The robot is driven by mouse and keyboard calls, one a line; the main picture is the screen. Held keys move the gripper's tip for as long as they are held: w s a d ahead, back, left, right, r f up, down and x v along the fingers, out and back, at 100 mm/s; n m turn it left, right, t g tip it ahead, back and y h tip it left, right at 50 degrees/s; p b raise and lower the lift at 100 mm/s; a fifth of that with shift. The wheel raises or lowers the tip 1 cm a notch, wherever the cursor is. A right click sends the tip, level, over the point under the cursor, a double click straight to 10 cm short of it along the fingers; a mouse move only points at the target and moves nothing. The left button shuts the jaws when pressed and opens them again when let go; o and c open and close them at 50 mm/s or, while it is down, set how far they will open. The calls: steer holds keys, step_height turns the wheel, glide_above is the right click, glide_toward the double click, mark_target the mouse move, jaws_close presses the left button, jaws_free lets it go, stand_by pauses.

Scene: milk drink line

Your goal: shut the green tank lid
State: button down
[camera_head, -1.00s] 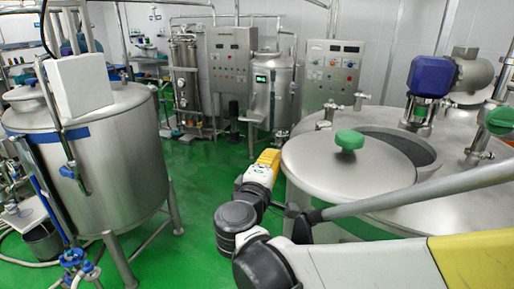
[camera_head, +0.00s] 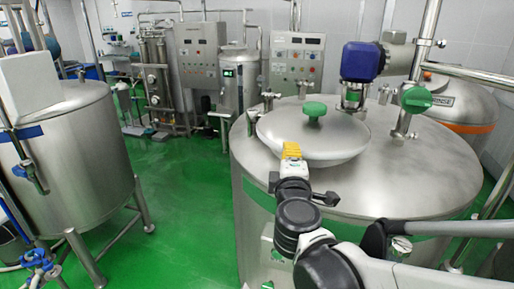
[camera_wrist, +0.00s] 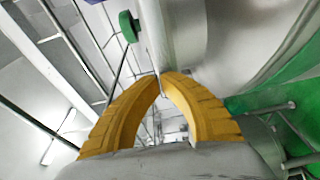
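The green tank is the large steel tank (camera_head: 425,195) with a green band, at the right of the head view. Its round steel lid (camera_head: 340,145), with a green knob (camera_head: 314,110), lies over the tank top. No dark opening shows around it, though its far side is partly hidden. My gripper (camera_head: 291,148), with yellow fingers, is at the lid's near left rim. In the wrist view its fingers (camera_wrist: 163,78) arch together at the tips, with no object clearly between them. A pale steel surface lies just beyond them; I cannot tell whether they touch it.
A blue motor (camera_head: 361,61) and a pipe with a green handle (camera_head: 416,99) rise behind the lid. Another steel tank (camera_head: 75,150) stands at left. Control cabinets (camera_head: 203,60) stand at the back. The green floor (camera_head: 185,210) between the tanks is clear.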

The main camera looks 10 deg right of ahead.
mark_target(308, 150)
steer(key=shift+w+d, duration=0.25)
steer(key=shift+d, duration=0.65)
steer(key=shift+w+d, duration=0.3)
steer(key=shift+d, duration=0.65)
steer(key=shift+w+d, duration=0.25)
steer(key=shift+d, duration=0.65)
steer(key=shift+s+a, duration=0.1)
